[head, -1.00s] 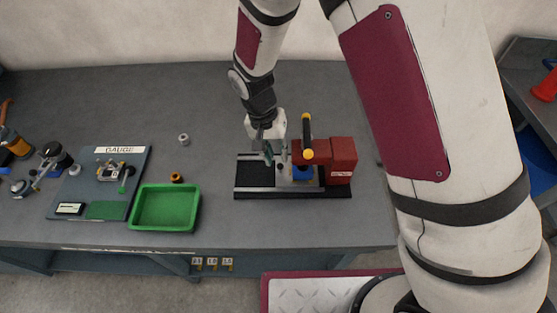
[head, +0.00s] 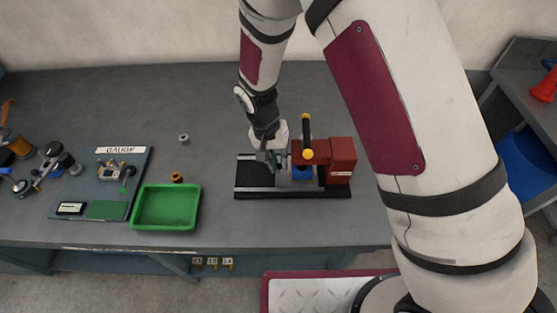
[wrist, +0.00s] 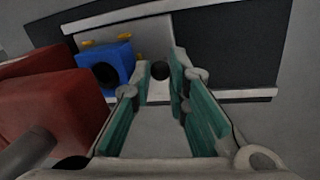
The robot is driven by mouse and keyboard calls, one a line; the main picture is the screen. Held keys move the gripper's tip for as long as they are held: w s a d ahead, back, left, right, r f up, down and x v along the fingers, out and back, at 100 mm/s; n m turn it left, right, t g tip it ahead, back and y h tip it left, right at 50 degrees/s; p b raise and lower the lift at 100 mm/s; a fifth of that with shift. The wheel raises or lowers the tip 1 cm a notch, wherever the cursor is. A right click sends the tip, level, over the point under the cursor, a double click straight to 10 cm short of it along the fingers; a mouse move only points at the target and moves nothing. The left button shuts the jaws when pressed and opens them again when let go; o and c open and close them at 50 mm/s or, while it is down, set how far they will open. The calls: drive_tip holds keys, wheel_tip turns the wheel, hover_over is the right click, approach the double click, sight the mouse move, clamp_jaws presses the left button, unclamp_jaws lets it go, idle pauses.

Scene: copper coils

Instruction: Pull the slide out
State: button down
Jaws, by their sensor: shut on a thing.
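The fixture has a black base with light rails (head: 252,189) and stands on the bench. A grey slide plate lies between the rails, beside a blue block (head: 302,173) and a red housing (head: 341,152). In the wrist view, the blue block (wrist: 106,66) and the red housing (wrist: 55,112) are at the left, and the plate (wrist: 150,36) runs ahead of the fingers. My gripper (head: 273,162) is low over the left part of the fixture. In the wrist view, my gripper (wrist: 160,72) is shut on a dark round knob (wrist: 160,70) between its teal-padded fingertips. The knob's lower part is hidden.
A black lever with yellow ends (head: 306,135) stands upright by the red housing. A green tray (head: 166,227) and a gauge board (head: 70,190) lie to the left. A brass ring (head: 177,177) and a grey ring (head: 184,139) lie on the bench. Bench is clear just left of the fixture.

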drive_tip(key=a+b, duration=0.1)
drive_tip(key=a, duration=1)
drive_tip(key=shift+w+a+b, duration=0.1)
drive_tip(key=shift+a+b, duration=0.05)
drive_tip(key=shift+b, duration=0.25)
drive_tip(key=shift+a, duration=0.35)
drive_tip(key=c, duration=1.8)
unclamp_jaws()
drive_tip(key=shift+a, duration=0.1)
drive_tip(key=r, duration=0.4)
drive_tip(key=a+r, duration=0.1)
drive_tip(key=r, duration=0.3)
drive_tip(key=a+r, duration=0.1)
drive_tip(key=r, duration=0.3)
drive_tip(key=shift+w, duration=0.1)
